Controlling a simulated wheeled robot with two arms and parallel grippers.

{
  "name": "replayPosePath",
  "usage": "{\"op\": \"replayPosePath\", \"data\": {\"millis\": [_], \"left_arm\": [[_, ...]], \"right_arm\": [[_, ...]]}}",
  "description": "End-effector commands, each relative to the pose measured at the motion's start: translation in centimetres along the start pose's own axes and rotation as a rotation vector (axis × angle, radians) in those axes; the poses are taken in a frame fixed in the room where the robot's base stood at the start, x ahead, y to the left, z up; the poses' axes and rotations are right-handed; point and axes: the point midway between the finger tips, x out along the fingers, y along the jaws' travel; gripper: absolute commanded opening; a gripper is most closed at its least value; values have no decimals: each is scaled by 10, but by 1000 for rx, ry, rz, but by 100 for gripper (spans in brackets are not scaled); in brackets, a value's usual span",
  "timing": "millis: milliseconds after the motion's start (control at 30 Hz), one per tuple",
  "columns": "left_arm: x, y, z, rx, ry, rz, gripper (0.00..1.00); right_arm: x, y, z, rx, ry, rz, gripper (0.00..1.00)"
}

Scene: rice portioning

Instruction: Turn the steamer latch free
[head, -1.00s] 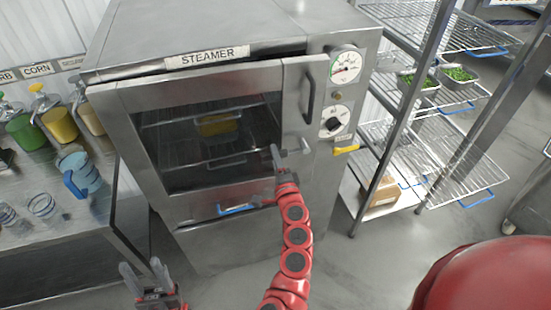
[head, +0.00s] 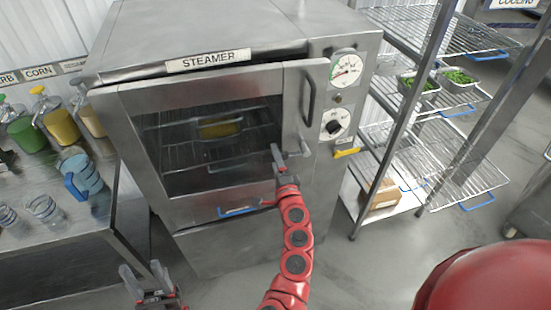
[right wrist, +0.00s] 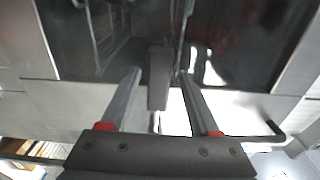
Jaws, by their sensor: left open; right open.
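The steamer (head: 215,240) is a steel cabinet with a glass-fronted door (head: 135,150) and an upright handle (head: 308,98) at the door's right. My right gripper (head: 290,152) is open in front of the door's lower right part. In the right wrist view its fingers (right wrist: 160,80) stand apart, with a grey upright bar (right wrist: 160,75) between them. The bar may be the latch; I cannot tell whether the fingers touch it. No latch is clear in the head view, where my gripper covers that area. My left gripper (head: 141,268) is open and empty, low in front of the steamer.
A steel counter (head: 65,245) at the left carries bottles and a blue-handled jug (head: 82,175). A wire rack (head: 455,165) with trays of greens stands close on the right. A dial (head: 345,68) and knob (head: 334,126) sit right of the door.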

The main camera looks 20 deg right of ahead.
Motion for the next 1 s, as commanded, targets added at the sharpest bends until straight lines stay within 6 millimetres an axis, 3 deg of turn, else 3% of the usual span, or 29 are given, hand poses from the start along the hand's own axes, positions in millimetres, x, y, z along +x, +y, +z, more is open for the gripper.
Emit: {"op": "replayPosePath", "data": {"millis": [267, 867, 1000], "left_arm": [[-5, 0, 1, 0, 0, 0, 50], [-25, 1, 4, 0, 0, 0, 50], [-8, 0, 1, 0, 1, 0, 50]], "right_arm": [[-13, 1, 1, 2, 1, -2, 62], [-117, 2, 1, -2, -3, 2, 62], [-143, -2, 1, -7, -4, 6, 62]]}}
